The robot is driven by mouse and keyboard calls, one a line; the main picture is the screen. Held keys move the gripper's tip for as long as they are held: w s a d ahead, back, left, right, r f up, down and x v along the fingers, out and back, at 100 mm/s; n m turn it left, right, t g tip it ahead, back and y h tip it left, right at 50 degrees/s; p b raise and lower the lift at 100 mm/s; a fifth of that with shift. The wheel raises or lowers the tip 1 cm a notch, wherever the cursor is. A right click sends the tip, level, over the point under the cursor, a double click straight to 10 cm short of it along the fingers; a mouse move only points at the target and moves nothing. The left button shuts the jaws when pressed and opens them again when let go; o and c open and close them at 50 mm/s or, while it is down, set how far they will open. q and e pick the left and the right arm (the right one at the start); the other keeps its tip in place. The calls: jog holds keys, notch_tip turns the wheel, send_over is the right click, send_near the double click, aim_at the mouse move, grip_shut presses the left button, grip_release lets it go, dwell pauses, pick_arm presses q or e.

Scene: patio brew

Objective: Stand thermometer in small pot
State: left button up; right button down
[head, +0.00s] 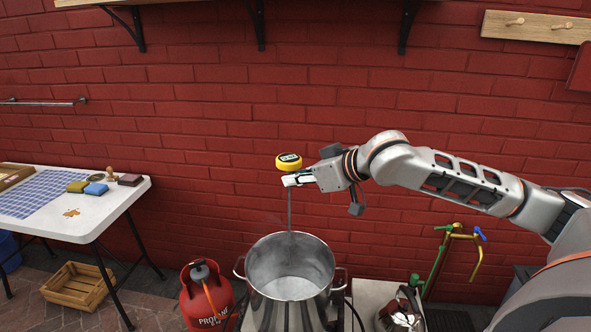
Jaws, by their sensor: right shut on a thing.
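The thermometer has a yellow round head (288,162) with a dark display and a thin grey stem (289,212). My right gripper (292,180) is shut on the thermometer just under its yellow head. The stem hangs about upright, and its lower end overlaps the mouth of a steel pot (262,300) in the head view. I cannot tell how deep the tip reaches. The pot is open, with two side handles, and its visible inside is bare metal or clear liquid. My left gripper is not in view.
A red propane cylinder (207,302) stands left of the pot. A shiny metal vessel (402,318) and a brass tap with green and blue parts (462,240) are at the right. A white table (120,205) with sponges stands at the left, near a wooden crate (78,287).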

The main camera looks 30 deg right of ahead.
pick_arm(q)
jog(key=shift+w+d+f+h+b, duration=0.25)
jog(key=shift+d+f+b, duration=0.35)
jog(key=shift+b, duration=0.7)
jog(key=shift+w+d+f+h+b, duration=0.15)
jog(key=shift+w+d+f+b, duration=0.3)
jog(key=shift+b, duration=0.85)
pick_arm(e)
notch_tip(320, 180, down, 25)
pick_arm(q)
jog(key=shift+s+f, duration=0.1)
pick_arm(e)
jog(key=c, duration=2)
grip_release()
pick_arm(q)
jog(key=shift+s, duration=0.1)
